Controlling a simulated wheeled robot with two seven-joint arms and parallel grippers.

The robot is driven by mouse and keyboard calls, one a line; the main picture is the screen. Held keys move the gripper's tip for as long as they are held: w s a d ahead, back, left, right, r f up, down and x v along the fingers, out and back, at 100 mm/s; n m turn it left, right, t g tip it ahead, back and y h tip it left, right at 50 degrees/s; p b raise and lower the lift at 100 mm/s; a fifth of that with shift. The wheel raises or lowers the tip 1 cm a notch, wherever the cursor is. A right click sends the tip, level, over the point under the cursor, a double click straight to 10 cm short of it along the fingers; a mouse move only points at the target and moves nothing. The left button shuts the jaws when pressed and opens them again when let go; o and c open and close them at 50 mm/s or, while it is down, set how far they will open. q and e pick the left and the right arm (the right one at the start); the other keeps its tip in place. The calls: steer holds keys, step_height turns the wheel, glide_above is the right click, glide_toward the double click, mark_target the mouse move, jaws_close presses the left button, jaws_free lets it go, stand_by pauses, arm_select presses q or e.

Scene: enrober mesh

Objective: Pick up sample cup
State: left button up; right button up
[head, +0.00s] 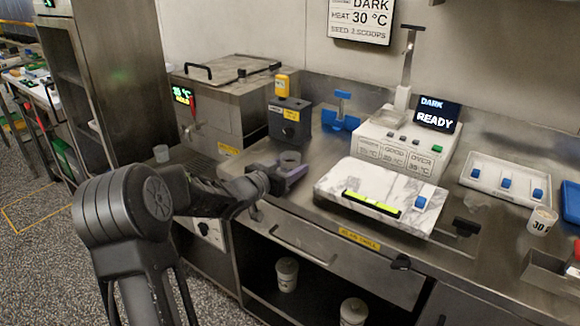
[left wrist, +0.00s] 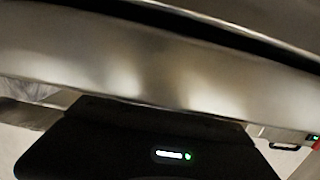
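My left gripper (head: 284,173) reaches over the front of the steel counter from the left. A small grey round cup-like thing (head: 290,157) shows right at its fingertips. I cannot tell whether the fingers hold it or are only beside it, nor whether it is the sample cup. A small translucent cup (head: 161,153) stands on the left, near the tap of the steel tank. A white cup marked 30 (head: 542,221) stands at the right of the counter. The left wrist view shows a steel edge and a dark body with a green light, no cup. My right gripper is not in view.
A marble slab (head: 372,185) with a yellow-green bar lies right of the gripper. Behind stand a white device (head: 401,145) with a READY screen, a dark box (head: 289,125) and the steel tank (head: 227,108). A white tray (head: 507,174) lies right. White tubs (head: 287,272) stand below the counter.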

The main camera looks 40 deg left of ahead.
arm_select(q)
steer(key=c, duration=1)
steer(key=shift+o, duration=0.2)
step_height(320, 180, up, 10)
steer(key=p, duration=0.2)
stand_by(0.3)
